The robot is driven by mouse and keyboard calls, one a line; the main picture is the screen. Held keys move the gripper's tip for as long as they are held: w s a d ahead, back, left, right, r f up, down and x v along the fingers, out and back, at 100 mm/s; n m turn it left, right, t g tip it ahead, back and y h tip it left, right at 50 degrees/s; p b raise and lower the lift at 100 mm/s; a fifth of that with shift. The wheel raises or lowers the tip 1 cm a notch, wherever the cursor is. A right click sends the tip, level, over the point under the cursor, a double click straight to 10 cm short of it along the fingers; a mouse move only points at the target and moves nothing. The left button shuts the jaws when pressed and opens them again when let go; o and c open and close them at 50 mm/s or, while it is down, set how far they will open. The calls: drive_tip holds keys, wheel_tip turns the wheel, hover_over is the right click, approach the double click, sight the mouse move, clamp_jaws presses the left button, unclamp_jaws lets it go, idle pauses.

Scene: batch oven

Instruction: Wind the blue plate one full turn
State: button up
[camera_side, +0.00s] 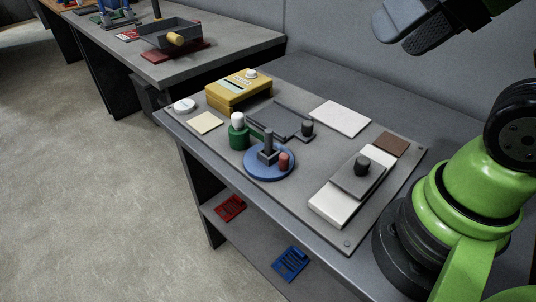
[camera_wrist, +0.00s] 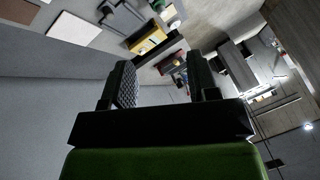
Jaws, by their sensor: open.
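The blue plate (camera_side: 262,168) is a round disc lying on the grey panel on the table in the side view. It carries a dark upright post (camera_side: 268,143) near its middle and a short red knob (camera_side: 284,161) near its right edge. My gripper (camera_side: 419,32) shows partly at the top right of the side view, high above the table and well away from the plate. In the wrist view my gripper (camera_wrist: 160,85) shows two separated fingers with nothing between them. The blue plate cannot be made out in the wrist view.
A green cylinder with a white top (camera_side: 238,132) stands close behind the plate. A yellow box (camera_side: 238,90), a dark sliding plate with a black knob (camera_side: 307,129) and a white block with a grey slider (camera_side: 330,204) surround it. A second table (camera_side: 240,42) stands behind.

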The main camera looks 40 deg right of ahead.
drive_tip(key=shift+c, duration=0.6)
drive_tip(key=n+g, duration=0.3)
drive_tip(key=n, duration=0.4)
hover_over(285, 155)
drive_tip(key=s, duration=0.3)
wheel_tip(285, 155, down, 19)
drive_tip(key=shift+h, duration=0.4)
drive_tip(key=x, duration=0.5)
drive_tip(key=d+x, duration=0.1)
drive_tip(key=x, duration=0.2)
drive_tip(key=shift+a+f, duration=0.1)
drive_tip(key=shift+f, duration=0.3)
clamp_jaws()
